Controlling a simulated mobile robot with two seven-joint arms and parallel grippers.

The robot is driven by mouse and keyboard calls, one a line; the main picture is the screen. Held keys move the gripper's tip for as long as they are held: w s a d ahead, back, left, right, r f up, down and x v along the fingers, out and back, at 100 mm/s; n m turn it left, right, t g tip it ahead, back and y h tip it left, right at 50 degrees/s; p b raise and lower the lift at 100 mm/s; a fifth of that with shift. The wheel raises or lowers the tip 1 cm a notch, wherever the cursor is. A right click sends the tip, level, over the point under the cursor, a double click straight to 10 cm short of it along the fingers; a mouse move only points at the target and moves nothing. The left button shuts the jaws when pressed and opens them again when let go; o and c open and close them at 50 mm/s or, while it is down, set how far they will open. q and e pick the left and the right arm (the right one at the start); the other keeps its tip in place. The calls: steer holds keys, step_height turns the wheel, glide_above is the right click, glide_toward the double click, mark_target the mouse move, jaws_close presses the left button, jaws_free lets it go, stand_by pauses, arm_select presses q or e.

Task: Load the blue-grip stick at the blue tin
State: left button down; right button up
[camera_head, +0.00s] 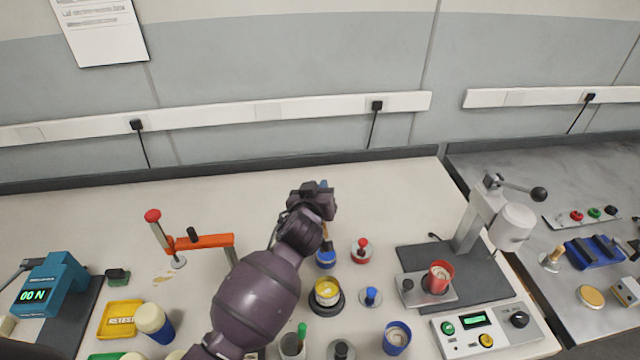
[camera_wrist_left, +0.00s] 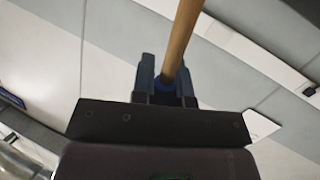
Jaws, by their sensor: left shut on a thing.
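My left gripper (camera_head: 322,198) is shut on a wooden stick with a blue grip, raised over the middle of the bench. In the left wrist view the stick (camera_wrist_left: 182,38) runs up from the fingers, with blue (camera_wrist_left: 162,82) between them. In the head view the arm hides much of the stick. A small blue piece (camera_head: 325,260) shows below the gripper; I cannot tell whether it belongs to the stick. The blue tin (camera_head: 397,340), open with pale contents, stands at the front, right of my arm and apart from the gripper. My right gripper is not in view.
A yellow tin (camera_head: 327,291) stands on a dark ring. A red tin (camera_head: 440,277) sits under a lever press (camera_head: 484,225). Blue-knobbed (camera_head: 371,298) and red-knobbed (camera_head: 361,251) discs stand nearby. An orange clamp (camera_head: 205,242) is left. The back of the bench is clear.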

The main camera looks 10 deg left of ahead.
arm_select(q)
step_height(320, 180, down, 6)
steer(key=b, duration=0.5)
steer(key=shift+w+g+b, duration=0.2)
steer(key=shift+g+b, duration=0.1)
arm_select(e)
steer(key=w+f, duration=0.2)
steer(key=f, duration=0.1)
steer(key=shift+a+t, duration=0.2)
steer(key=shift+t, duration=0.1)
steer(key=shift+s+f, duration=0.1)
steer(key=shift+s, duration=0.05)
arm_select(q)
steer(key=shift+f, duration=0.1)
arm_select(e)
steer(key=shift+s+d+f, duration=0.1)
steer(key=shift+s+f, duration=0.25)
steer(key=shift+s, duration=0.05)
arm_select(q)
steer(key=shift+f, duration=0.1)
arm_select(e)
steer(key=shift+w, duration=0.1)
